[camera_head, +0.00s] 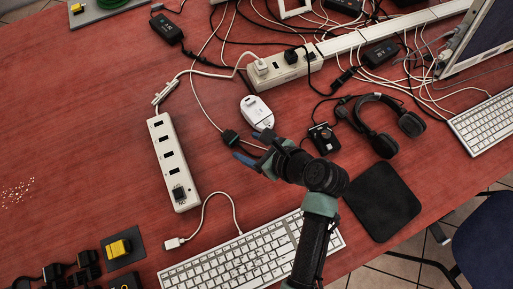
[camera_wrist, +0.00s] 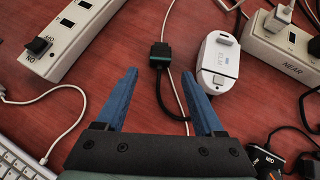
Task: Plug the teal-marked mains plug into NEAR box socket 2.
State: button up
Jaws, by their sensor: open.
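The teal-marked plug (camera_wrist: 160,55) is black with a teal band and lies on the red table, its cable running back toward me. It also shows in the head view (camera_head: 230,137), left of the white adapter. My gripper (camera_wrist: 160,73) is open and empty, its blue fingers spread on either side of the plug's line, with the plug beyond the fingertips. In the head view my gripper (camera_head: 242,152) is just below the plug. The NEAR box (camera_wrist: 285,68) is a white strip at right; in the head view (camera_head: 285,72) it carries a white plug and a black plug.
The white MID box (camera_head: 170,150) stands left of my gripper. A white adapter (camera_wrist: 218,62) lies close to the right finger. White and black cables cross the table. The left tabletop is mostly clear.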

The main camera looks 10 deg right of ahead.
aim_at(235, 140)
jog(key=b+x, duration=0.2)
jog(key=x, duration=0.1)
jog(key=shift+f+b, duration=0.2)
jog(key=shift+b, duration=0.15)
jog(key=shift+w+a+p, duration=0.3)
jog(key=shift+p, duration=0.05)
jog(key=shift+x, duration=1.2)
jog(key=shift+c, duration=0.2)
grip_shut()
jog(key=shift+r, duration=0.1)
notch_tip(235, 140, up, 7)
jog(key=p, duration=0.9)
